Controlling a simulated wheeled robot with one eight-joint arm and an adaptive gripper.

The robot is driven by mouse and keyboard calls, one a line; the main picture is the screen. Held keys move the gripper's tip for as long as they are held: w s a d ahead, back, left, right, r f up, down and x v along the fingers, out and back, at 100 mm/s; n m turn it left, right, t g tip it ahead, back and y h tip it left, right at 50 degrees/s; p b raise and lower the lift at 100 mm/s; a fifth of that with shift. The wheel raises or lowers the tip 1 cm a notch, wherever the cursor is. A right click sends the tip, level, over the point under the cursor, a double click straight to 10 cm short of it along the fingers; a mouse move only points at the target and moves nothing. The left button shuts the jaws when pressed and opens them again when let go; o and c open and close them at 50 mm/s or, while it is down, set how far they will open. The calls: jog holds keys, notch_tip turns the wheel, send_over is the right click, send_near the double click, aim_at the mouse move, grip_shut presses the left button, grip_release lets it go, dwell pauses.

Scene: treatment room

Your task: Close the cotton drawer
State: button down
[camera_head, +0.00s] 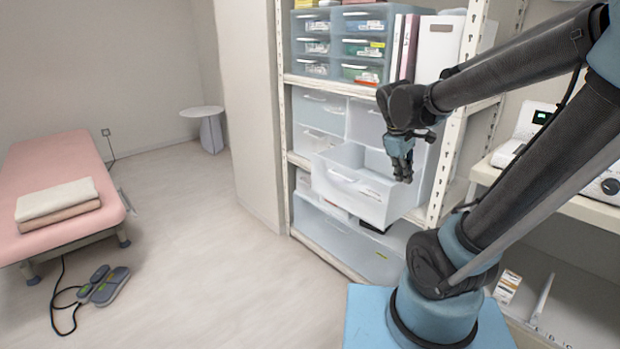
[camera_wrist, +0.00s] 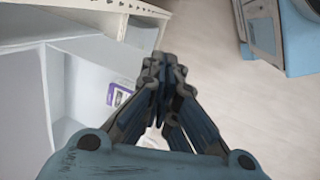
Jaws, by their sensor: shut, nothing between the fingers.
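An open white drawer (camera_head: 352,187) juts out of the shelf rack in the head view, low in the middle of the shelves. It looks translucent, with a handle on its front, and a few things seem to lie inside. My gripper (camera_head: 403,176) hangs at the drawer's right side, over or beside its right part. In the wrist view my gripper (camera_wrist: 163,70) is shut and empty, with pale drawer or shelf walls to its left and floor to its right. I cannot tell whether it touches the drawer.
The white shelf rack (camera_head: 284,120) holds closed drawers (camera_head: 323,110) and small blue-grey bins (camera_head: 312,47). A low clear bin (camera_head: 345,243) lies below. A side shelf with devices (camera_head: 522,128) stands right.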

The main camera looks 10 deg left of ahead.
jog(key=w+a+n, duration=0.1)
jog(key=w+a, duration=0.1)
jog(key=w+a+n, duration=0.2)
jog(key=a, duration=0.1)
jog(key=w+a+n+h, duration=0.1)
jog(key=w+a, duration=0.1)
jog(key=shift+w+a+r+n+t, duration=0.3)
jog(key=shift+a+r+t, duration=0.1)
jog(key=w+a+f+n+t+h, duration=0.15)
jog(key=a+n, duration=0.25)
jog(key=a, duration=0.6)
jog(key=w+a+f+n+t, duration=0.1)
jog(key=w+a+f+n, duration=0.2)
jog(key=a, duration=0.8)
jog(key=w+a+f+n+t+h, duration=0.1)
jog(key=a+f+n+t, duration=0.15)
jog(key=a+n, duration=0.55)
jog(key=m+g, duration=0.1)
jog(key=m, duration=0.1)
send_near(317, 180)
notch_tip(317, 180, down, 3)
jog(key=w+d, duration=0.1)
jog(key=shift+w+d+f+y, duration=0.15)
jog(key=shift+w+d+y, duration=0.1)
jog(key=shift+w+d, duration=0.45)
jog(key=shift+w+a, duration=0.1)
